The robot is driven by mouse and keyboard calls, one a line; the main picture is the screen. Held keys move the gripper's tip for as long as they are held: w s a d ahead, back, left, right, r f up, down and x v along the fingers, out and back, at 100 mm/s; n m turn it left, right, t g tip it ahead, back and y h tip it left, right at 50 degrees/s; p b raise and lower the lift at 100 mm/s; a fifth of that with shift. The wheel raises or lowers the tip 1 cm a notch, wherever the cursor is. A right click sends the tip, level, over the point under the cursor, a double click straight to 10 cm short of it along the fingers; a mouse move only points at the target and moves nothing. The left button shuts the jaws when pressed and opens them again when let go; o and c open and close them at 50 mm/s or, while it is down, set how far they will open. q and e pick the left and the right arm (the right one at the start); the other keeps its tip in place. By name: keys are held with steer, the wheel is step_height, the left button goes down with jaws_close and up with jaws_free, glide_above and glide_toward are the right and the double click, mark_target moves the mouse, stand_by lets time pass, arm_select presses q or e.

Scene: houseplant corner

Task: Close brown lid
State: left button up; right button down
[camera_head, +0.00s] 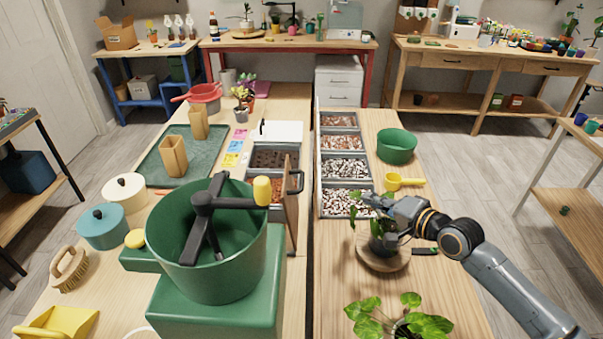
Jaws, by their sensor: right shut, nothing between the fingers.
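The brown lid (291,210) stands open, upright along the right side of a grey-framed bin (251,160) on the left table. A black handle (297,181) is on the lid's right face. Dark soil (270,160) shows inside the bin; the green mixer partly hides its near end. My right gripper (364,203) is shut and empty. It is over the right table, to the right of the lid and apart from it, above a small plant (383,240) on a round wooden stand (402,261). Whether it touches the leaves I cannot tell. My left gripper is not in view.
A green mixer (190,267) with a black crank stands in front of the bin. Grey trays of pebbles and bark (319,190) line the right table's left edge. A green bowl (397,148), yellow scoop (394,182) and leafy plant (430,325) stand around my right arm.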

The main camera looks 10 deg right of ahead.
steer(key=a+r+y, duration=0.1)
steer(key=a+r, duration=0.2)
steer(key=a, duration=0.1)
arm_select(q)
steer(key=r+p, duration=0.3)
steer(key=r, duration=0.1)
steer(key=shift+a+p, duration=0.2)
steer(key=shift+p, duration=0.2)
arm_select(e)
steer(key=s+a+x, duration=0.1)
steer(key=a+x, duration=0.1)
steer(key=x, duration=1)
steer(key=shift+s+a, duration=0.15)
steer(key=shift+f, duration=0.1)
